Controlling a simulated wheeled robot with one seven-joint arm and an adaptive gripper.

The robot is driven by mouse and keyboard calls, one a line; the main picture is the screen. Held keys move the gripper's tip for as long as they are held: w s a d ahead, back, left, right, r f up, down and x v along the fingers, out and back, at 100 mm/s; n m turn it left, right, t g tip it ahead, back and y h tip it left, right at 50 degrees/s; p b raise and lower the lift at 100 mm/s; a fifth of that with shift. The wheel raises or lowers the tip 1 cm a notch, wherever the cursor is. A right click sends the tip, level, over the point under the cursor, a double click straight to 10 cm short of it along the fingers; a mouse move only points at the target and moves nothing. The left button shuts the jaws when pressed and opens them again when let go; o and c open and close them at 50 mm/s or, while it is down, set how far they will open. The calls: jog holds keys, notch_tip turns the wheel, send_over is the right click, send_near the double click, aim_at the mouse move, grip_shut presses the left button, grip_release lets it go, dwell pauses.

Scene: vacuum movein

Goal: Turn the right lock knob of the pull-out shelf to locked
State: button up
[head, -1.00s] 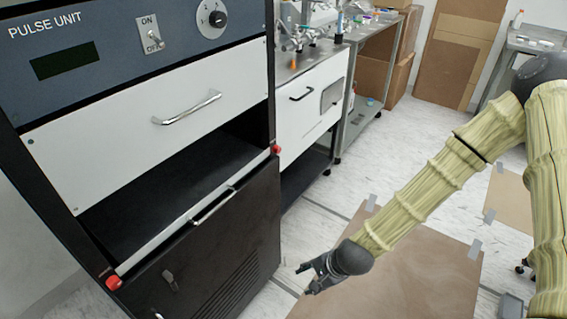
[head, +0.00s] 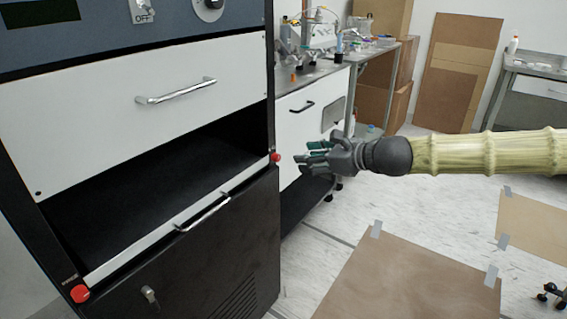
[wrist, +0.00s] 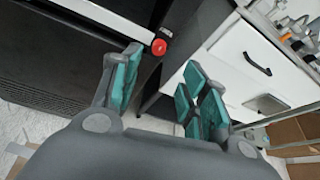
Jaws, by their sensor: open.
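The right lock knob (head: 276,157) is a small red knob at the right end of the pull-out shelf (head: 175,226), on the black cabinet. It also shows in the wrist view (wrist: 159,47), just beyond and between my spread fingers. My gripper (head: 314,160) is open, with teal finger pads, to the right of the knob in the head view. It is apart from the knob and holds nothing. The left lock knob (head: 79,293), also red, is at the shelf's left end.
A white lab cabinet (head: 308,113) stands behind my gripper.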

aim_at(279, 158)
jog(key=b+x, duration=0.2)
jog(key=x, duration=0.8)
jog(key=shift+a+f, duration=0.15)
jog(key=shift+f, duration=0.05)
jog(key=shift+c, duration=0.4)
grip_shut()
